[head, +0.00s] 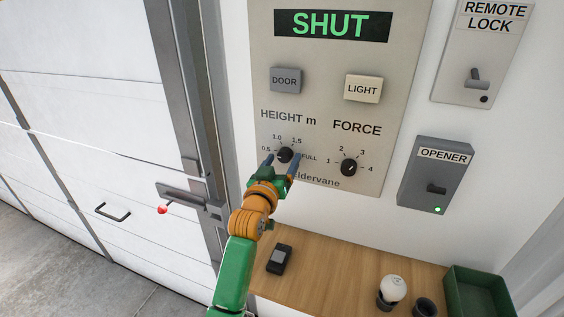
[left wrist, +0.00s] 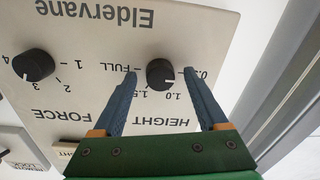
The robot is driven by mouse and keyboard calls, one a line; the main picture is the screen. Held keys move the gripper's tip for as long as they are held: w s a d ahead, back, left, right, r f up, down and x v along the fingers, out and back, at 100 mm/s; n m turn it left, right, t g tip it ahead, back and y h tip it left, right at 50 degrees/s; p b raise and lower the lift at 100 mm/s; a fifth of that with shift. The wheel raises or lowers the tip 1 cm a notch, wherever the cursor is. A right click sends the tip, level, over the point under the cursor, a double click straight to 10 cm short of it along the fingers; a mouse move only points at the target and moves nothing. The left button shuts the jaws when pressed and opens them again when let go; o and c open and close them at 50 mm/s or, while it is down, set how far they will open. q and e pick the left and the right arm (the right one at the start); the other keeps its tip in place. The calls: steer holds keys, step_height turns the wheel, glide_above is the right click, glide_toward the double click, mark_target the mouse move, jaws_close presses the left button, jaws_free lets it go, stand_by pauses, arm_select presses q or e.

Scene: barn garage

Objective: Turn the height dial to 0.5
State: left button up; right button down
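The height dial (head: 285,155) is a small black knob under the "HEIGHT m" label on the grey panel (head: 400,60), with marks 0.5, 1.0, 1.5 and FULL. In the left wrist view the panel is upside down, and the dial (left wrist: 160,72) shows a pale pointer mark on its 0.5 to 1.0 side; the exact setting is hard to read. My left gripper (head: 282,159) is open, its blue fingers on either side of the dial. The wrist view shows the fingertips (left wrist: 160,73) with a gap to the knob on both sides. My right gripper is not in view.
The force dial (head: 349,167) is right of the height dial, with DOOR (head: 286,81) and LIGHT (head: 363,89) buttons above. The display (head: 331,25) reads SHUT. An opener box (head: 436,172) is at right. Below, a wooden shelf (head: 325,275) holds small items. The garage door (head: 90,100) is at left.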

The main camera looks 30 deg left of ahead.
arm_select(q)
steer(key=shift+s+f, duration=0.15)
steer(key=b+v, duration=0.2)
steer(key=v, duration=0.5)
